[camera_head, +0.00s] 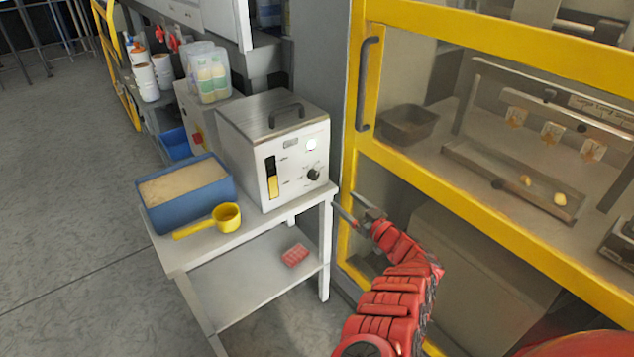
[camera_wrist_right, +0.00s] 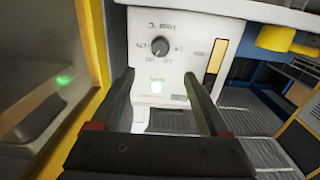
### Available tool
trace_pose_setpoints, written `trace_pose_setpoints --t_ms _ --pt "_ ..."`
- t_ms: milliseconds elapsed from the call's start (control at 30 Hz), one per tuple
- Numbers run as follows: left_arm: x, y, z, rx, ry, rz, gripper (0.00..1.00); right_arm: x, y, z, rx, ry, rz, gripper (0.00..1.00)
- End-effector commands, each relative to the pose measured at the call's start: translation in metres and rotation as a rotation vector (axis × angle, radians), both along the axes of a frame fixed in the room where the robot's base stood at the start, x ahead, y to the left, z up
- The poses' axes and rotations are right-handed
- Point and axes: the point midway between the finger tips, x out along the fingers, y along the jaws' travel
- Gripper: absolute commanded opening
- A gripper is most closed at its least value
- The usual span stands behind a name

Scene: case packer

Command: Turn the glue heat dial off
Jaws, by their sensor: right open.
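The glue heat dial (camera_head: 314,173) is a small dark knob on the front of the white glue unit (camera_head: 245,165), which stands on a small white table. In the right wrist view the dial (camera_wrist_right: 159,47) shows upside down, with printed marks around it. My right gripper (camera_head: 345,202) is open and empty. It is in front of the unit, to the right of and below the dial in the head view, apart from it. In the wrist view its fingers (camera_wrist_right: 157,80) point toward the panel, with the dial beyond the fingertips. My left gripper is not in view.
A lit round lamp (camera_head: 311,144) and a yellow level gauge (camera_head: 272,178) share the panel. A blue bin (camera_head: 185,205) and a yellow scoop (camera_head: 222,217) stand left of the unit. The yellow-framed machine guard (camera_head: 480,195) is close on the right.

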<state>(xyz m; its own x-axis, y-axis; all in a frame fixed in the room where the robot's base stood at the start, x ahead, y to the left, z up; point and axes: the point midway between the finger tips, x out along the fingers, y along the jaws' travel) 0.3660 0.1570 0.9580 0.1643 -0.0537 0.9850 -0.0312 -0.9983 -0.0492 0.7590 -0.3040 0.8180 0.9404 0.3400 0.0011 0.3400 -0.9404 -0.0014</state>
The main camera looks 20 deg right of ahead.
Motion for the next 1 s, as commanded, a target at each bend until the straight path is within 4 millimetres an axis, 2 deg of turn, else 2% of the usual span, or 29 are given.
trace_pose_setpoints --t_ms 200,467,600,800,1000 --pt "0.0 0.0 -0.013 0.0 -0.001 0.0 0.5 0.044 0.015 -0.001 0.0 -0.005 0.001 0.78" --pt "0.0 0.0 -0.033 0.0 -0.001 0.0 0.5 0.084 0.029 -0.004 0.004 -0.002 0.0 0.78" --pt "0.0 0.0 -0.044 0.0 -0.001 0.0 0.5 0.103 0.036 0.0 -0.002 -0.007 0.0 0.78" --pt "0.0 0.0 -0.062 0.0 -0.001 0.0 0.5 0.12 0.043 -0.004 0.003 -0.001 -0.001 0.78" --pt "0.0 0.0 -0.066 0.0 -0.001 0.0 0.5 0.127 0.046 0.001 0.0 -0.002 0.002 0.78"
